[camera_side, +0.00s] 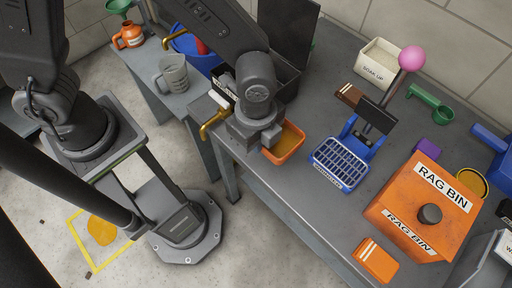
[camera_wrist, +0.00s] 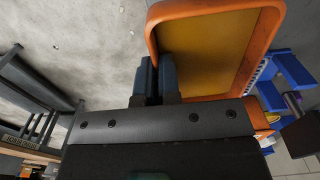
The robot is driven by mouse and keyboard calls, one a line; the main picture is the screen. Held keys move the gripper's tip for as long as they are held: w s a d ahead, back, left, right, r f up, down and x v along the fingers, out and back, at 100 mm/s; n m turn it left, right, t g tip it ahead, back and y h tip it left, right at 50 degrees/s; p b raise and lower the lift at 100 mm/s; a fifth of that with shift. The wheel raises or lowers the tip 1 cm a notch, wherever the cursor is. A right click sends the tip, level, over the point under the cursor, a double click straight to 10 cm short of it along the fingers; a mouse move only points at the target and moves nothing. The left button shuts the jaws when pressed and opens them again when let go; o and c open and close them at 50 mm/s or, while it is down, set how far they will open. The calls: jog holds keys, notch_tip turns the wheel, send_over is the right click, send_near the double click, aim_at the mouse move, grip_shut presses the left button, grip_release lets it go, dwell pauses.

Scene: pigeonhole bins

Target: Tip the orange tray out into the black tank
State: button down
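The orange tray (camera_side: 285,154) is at the bench's front edge in the side view, with amber-brown contents showing inside. It fills the upper right of the wrist view (camera_wrist: 272,28). My gripper (camera_wrist: 158,78) has its two dark fingers close together on either side of the tray's wall, near a corner. I cannot tell whether the tray touches the bench. The black tank (camera_side: 289,83) stands just behind my gripper in the side view, its dark lid raised. My arm and wrist hide much of its opening.
A blue bucket (camera_side: 203,58) and grey jug (camera_side: 173,74) are left of the tank. A brass tap (camera_side: 213,124) is beside my wrist. Right of the tray are a blue stand with a grate (camera_side: 341,163) and the orange rag bin (camera_side: 420,210). Bench between is clear.

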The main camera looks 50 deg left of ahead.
jog(key=w+a+r+n, duration=0.1)
jog(key=w+n, duration=0.1)
jog(key=n, duration=0.1)
jog(key=w+a+r+n, duration=0.1)
jog(key=w+r+n, duration=0.1)
jog(key=n, duration=0.1)
jog(key=w+a+r+n, duration=0.2)
jog(key=n, duration=0.1)
jog(key=shift+w, duration=0.35)
jog(key=w+a+r+n+h, duration=0.2)
jog(key=a+h, duration=0.5)
jog(key=h, duration=0.4)
jog(key=w+a+r+n+h, duration=0.2)
jog(key=a+r+n+h, duration=0.3)
jog(key=h, duration=0.6)
jog(key=shift+w+a+r+n, duration=0.15)
jog(key=shift+w+a+n, duration=0.15)
jog(key=shift+a+n, duration=0.8)
jog(key=shift+a, duration=0.1)
